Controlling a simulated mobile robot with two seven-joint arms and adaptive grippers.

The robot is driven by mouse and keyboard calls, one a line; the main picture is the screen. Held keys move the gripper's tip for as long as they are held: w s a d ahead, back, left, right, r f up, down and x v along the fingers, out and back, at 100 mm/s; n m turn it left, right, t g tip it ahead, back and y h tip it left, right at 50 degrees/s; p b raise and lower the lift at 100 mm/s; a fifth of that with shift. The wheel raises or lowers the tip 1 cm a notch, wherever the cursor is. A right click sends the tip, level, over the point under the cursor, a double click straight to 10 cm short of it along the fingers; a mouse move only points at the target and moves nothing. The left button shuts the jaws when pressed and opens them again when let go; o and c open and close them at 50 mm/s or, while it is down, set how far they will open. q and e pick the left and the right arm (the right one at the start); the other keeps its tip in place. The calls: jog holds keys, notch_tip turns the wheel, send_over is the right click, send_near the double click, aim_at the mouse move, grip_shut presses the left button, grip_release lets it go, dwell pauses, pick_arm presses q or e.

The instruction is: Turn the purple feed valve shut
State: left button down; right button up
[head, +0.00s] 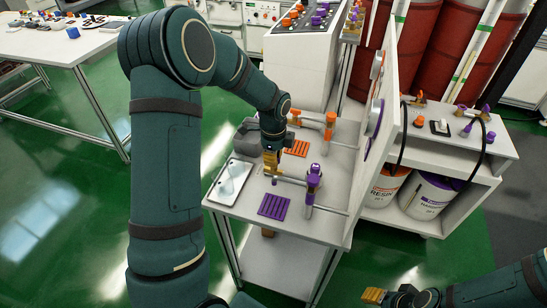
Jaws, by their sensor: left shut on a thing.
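The purple feed valve (313,180) stands on the white work table, with a grey bar running left from it to a purple end. My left gripper (272,165), with yellow fingers, points down and is shut at the left end of that bar. The purple tip shows just below the fingers. The exact contact is small and partly hidden by the fingers. My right gripper (372,296) is at the bottom, low and away from the table; its yellow fingers are too small and angled to show whether they are open.
A similar orange valve (329,128) stands behind the purple one. A purple slotted mat (274,206), an orange slotted mat (297,148), a white tray (232,180) and a grey bin (247,138) are close by. A white upright panel (388,85) rises at the right.

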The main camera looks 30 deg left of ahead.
pick_arm(q)
jog(key=n, duration=0.4)
jog(key=shift+f+p, duration=0.1)
jog(key=shift+p, duration=0.3)
jog(key=n, duration=0.5)
jog(key=shift+p, duration=0.4)
jog(key=n+p, duration=0.1)
jog(key=n, duration=0.4)
jog(key=shift+n+p, duration=0.35)
jog(key=shift+n, duration=1.45)
jog(key=shift+s, duration=0.1)
jog(key=c, duration=1)
grip_release()
jog(key=shift+c, duration=0.2)
